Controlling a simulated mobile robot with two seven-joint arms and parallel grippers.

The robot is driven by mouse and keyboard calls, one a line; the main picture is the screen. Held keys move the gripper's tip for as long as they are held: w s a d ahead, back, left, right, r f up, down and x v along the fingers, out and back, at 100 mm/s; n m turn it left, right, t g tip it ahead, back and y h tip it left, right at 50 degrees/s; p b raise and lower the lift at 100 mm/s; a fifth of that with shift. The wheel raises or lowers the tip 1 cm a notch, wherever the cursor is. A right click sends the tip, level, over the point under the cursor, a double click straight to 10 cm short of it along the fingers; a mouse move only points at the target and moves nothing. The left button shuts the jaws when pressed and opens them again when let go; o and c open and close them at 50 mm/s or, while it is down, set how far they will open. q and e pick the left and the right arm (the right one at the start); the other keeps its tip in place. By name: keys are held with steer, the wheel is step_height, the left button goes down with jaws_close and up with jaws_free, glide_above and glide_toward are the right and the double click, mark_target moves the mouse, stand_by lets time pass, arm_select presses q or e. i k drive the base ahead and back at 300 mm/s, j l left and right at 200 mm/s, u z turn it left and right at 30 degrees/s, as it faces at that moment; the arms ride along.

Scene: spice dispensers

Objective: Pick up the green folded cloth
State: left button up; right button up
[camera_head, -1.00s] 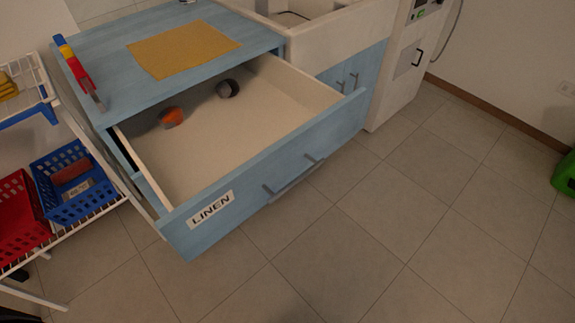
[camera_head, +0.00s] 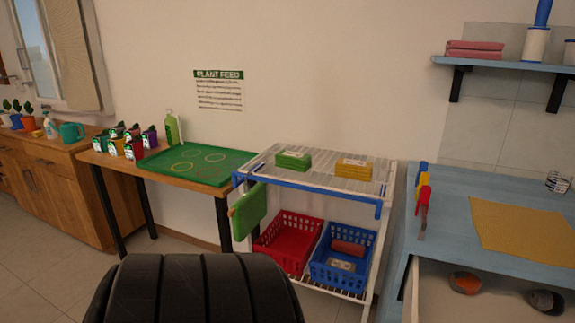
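A green folded cloth (camera_head: 293,160) lies on the top shelf of the white wire rack (camera_head: 330,182), toward its back left. A yellow folded cloth (camera_head: 354,168) lies to its right, apart from it. Neither of my grippers shows in this view. A large dark rounded shape, which seems to be part of my own body, fills the bottom centre and hides the floor there.
A red basket (camera_head: 287,242) and a blue basket (camera_head: 344,257) stand on the rack's lower shelf. A table with a green mat (camera_head: 198,165) and several small pots is left of the rack. A blue cabinet top (camera_head: 455,205) with an open drawer is on the right.

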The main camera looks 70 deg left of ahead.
mark_target(299, 163)
steer(key=u, duration=2.35)
